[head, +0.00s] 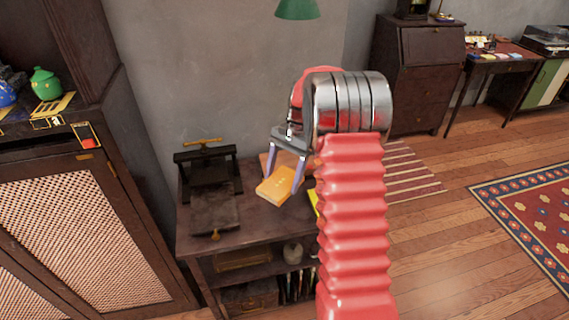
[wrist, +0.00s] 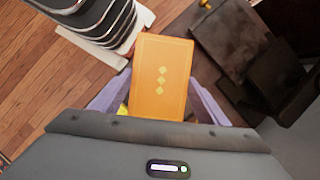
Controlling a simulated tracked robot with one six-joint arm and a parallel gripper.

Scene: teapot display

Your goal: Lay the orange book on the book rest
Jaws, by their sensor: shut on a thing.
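My gripper (head: 286,178) is shut on the orange book (head: 274,186), holding it between its two purple fingers above the right part of a dark wooden stand. The book also shows in the wrist view (wrist: 161,62), its orange face with small yellow diamonds toward the camera. A dark frame with a brass handle and a flat bed in front (head: 215,208) stands on the stand, left of the book. I cannot tell for sure whether this is the book rest. Part of it shows at the upper right of the wrist view (wrist: 240,40).
The dark stand (head: 250,238) has lower shelves with books and a pale pot. A tall cabinet (head: 75,220) is close on the left. In the wrist view, a black and white ringed object (wrist: 103,22) is left of the book. My arm hides the stand's right end.

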